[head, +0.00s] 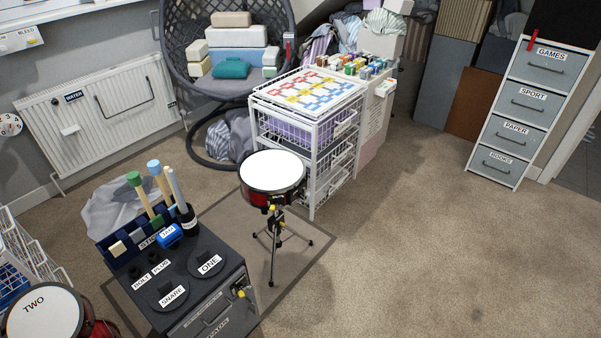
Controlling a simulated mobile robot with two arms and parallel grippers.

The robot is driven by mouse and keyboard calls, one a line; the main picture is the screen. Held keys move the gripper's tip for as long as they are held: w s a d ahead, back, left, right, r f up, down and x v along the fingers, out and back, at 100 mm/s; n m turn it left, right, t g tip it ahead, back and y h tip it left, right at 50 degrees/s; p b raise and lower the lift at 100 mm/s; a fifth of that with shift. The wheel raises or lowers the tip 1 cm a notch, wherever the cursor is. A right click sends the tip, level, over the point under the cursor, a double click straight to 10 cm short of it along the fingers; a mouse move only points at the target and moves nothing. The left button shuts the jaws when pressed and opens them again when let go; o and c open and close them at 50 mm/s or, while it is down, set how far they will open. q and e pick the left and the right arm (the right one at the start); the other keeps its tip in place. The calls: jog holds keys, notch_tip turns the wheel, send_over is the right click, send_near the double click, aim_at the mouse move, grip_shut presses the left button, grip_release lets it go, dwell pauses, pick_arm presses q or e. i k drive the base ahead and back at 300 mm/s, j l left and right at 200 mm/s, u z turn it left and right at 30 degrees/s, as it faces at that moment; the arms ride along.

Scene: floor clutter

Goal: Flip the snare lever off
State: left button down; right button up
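A snare-type drum (272,170) with a white head and red shell stands on a black tripod stand (273,245) at the middle. Small yellow parts (271,208) show at its lower front edge; I cannot tell whether one is the snare lever or how it is set. A second red drum (45,315), marked TWO, is cut off at the bottom left. Neither of my grippers is in view.
A dark cabinet (235,318) with round pads marked SNARE (166,287) and ONE (207,259) stands left of the tripod. A white wire-basket trolley (313,165) is close behind the drum. Carpet (430,240) is clear at right.

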aim_at(302, 195)
jog(key=i+l+u, duration=0.15)
jog(key=i+l, duration=0.25)
jog(key=i+l+u, duration=0.1)
jog(key=i+l, duration=0.25)
jog(key=i+l+u, duration=0.15)
jog(key=i+l, duration=0.2)
jog(key=l, duration=0.25)
jog(key=i+l+u, duration=0.15)
jog(key=i+l, duration=0.2)
jog(key=l, duration=0.15)
